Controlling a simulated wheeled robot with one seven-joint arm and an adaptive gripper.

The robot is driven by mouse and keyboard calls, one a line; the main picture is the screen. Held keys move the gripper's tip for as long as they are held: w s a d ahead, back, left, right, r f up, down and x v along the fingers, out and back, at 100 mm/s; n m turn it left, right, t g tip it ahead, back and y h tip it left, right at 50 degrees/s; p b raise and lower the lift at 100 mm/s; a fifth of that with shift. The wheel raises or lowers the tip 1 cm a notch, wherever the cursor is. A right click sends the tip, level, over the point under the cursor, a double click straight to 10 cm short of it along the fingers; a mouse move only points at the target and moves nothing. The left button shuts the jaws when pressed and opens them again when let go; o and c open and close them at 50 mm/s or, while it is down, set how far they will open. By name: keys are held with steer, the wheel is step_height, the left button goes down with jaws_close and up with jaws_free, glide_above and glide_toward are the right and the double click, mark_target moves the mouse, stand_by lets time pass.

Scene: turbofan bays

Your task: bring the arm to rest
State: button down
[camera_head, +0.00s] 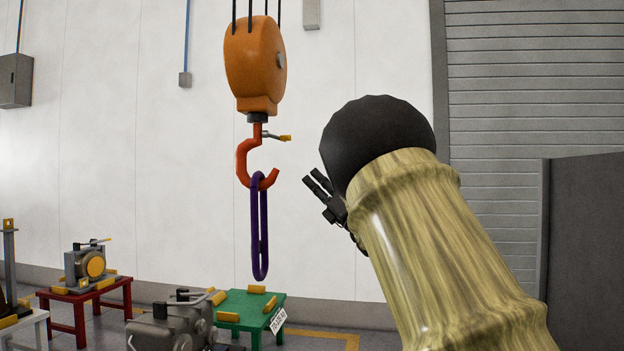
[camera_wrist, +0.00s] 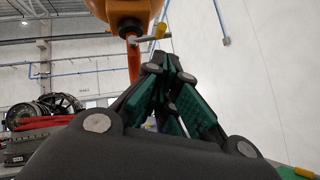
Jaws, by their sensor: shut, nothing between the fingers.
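My arm, with a pale streaked link and a dark round joint, rises from the lower right in the head view. My gripper (camera_head: 314,182) shows partly behind that joint, pointing up and left, to the right of the hook and apart from it. In the wrist view my gripper (camera_wrist: 166,62) has its dark fingers with green pads drawn together at the tips. It is shut and empty. Part of the gripper is hidden by my arm in the head view.
An orange hoist block (camera_head: 254,65) with a red hook (camera_head: 243,160) hangs left of my gripper, a purple sling (camera_head: 259,230) looped on it. Below stand a green table (camera_head: 250,305), a grey machine (camera_head: 172,328) and a red table (camera_head: 85,295). A dark panel (camera_head: 585,250) stands at right.

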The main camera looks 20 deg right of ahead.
stand_by(0.3)
step_height(320, 180, down, 39)
steer(key=w+d+m+h, duration=0.2)
steer(key=w+m+h, duration=0.1)
steer(key=m+h, duration=1.25)
steer(key=s+a+f+m+g, duration=0.1)
steer(key=s+f+m+g, duration=0.45)
steer(key=f, duration=0.95)
steer(key=s+a+f+m+g, duration=0.15)
steer(key=s+f+m, duration=0.6)
steer(key=f, duration=0.85)
steer(key=s+a+f+m+g, duration=0.25)
steer(key=s+f, duration=0.45)
steer(key=s, duration=0.4)
steer(key=s+a+f+m+g+h, duration=0.15)
steer(key=s+f+g, duration=0.35)
steer(key=s, duration=0.6)
steer(key=s+a+f+m+g, duration=0.2)
steer(key=s+f, duration=0.6)
steer(key=s, duration=0.3)
steer(key=s+a+f+m+g+y, duration=0.1)
steer(key=s+a+m+g, duration=0.1)
steer(key=s, duration=0.7)
steer(key=s+a+f+m+g, duration=0.1)
steer(key=s+a+m+g, duration=0.1)
steer(key=s, duration=0.7)
step_height(320, 180, up, 19)
steer(key=p, duration=1.8)
steer(key=shift+a+f+p, duration=0.15)
steer(key=shift+p, duration=0.2)
